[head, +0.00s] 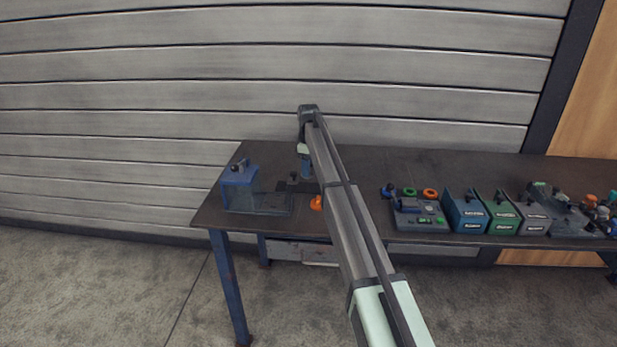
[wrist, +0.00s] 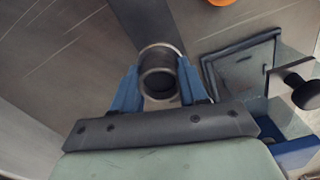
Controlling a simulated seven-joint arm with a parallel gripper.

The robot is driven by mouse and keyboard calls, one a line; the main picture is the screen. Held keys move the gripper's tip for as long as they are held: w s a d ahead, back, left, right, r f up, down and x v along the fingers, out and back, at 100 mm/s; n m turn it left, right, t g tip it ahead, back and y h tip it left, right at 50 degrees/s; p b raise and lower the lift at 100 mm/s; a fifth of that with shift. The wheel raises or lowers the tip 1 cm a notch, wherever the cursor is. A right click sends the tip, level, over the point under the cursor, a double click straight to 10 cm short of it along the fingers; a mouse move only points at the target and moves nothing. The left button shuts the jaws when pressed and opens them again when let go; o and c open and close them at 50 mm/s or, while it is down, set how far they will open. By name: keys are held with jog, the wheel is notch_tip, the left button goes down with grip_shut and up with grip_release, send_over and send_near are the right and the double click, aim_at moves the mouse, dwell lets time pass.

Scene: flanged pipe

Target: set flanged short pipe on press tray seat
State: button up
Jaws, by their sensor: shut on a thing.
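My gripper (wrist: 158,85) has blue fingers shut on the short pipe (wrist: 158,58), a grey metal tube seen nearly end-on in the wrist view. Its open bore and pale rim face the camera. The press (head: 240,190) is blue and stands at the left end of the table, with its dark flat tray (head: 272,204) beside it. In the wrist view the dark-framed tray (wrist: 206,66) lies right of the pipe, clear of it in the picture. In the head view my gripper (head: 305,176) is right of the press; the pipe cannot be made out there. The seat's details are unclear.
An orange piece (head: 316,203) lies on the table near my gripper, partly behind my arm. A dark knob (wrist: 304,90) sticks up by the tray. A fixture with coloured rings (head: 420,214) and several bins (head: 465,211) stand to the right. The table's back middle is clear.

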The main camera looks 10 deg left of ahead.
jog(key=shift+r, duration=5.2)
jog(key=s+a+f, duration=1)
jog(key=s, duration=0.1)
jog(key=shift+s+a+f, duration=0.15)
jog(key=shift+a+f, duration=0.05)
jog(key=shift+s+f, duration=0.1)
jog(key=shift+f, duration=0.2)
jog(key=shift+a, duration=0.1)
jog(key=shift+f, duration=0.15)
jog(key=shift+f, duration=1.05)
jog(key=shift+f, duration=0.5)
